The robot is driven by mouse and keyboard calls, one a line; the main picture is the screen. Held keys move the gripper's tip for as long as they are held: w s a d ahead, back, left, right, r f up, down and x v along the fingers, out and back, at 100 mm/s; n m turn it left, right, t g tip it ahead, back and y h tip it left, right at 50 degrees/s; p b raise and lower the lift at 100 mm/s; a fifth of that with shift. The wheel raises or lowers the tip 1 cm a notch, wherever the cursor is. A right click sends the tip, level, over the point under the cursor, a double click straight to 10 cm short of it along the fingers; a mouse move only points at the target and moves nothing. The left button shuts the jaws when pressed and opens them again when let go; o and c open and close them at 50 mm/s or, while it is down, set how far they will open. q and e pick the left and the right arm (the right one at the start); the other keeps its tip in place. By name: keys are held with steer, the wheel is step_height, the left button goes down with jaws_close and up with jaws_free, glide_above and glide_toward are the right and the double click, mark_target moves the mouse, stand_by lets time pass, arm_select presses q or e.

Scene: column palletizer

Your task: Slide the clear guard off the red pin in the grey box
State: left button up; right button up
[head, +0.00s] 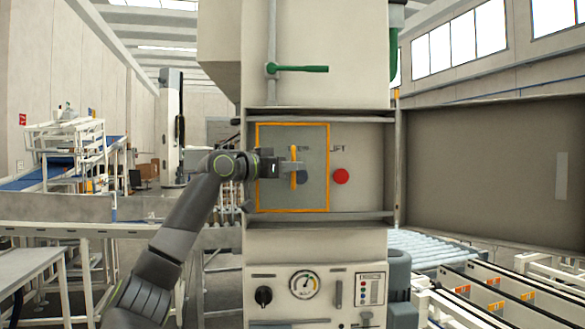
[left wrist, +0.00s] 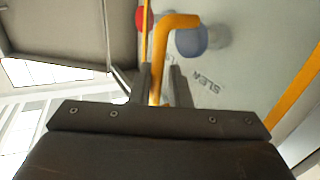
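The clear guard (head: 275,195) is a see-through panel with an orange frame and an upright orange handle (head: 293,153). It stands over the left part of the open grey box (head: 362,140). The red pin (head: 341,176) is just right of the guard's right edge, uncovered; it also shows in the left wrist view (left wrist: 144,18). A dark blue knob (head: 302,177) shows through the guard. My left gripper (head: 291,167) is at the handle; in the left wrist view its fingers (left wrist: 163,85) lie close on either side of the handle (left wrist: 178,22). My right gripper is out of view.
The box's open door (head: 480,150) stands to the right. A green-handled lever (head: 300,69) is above the box, and a panel with a gauge (head: 304,285) and knob is below. Roller conveyors (head: 435,246) run at lower right. A railing (head: 120,230) is at left.

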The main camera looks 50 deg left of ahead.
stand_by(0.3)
arm_select(q)
steer(key=s+a+b, duration=0.2)
steer(key=s+b, duration=0.9)
steer(key=s, duration=0.6)
steer(key=shift+s, duration=0.15)
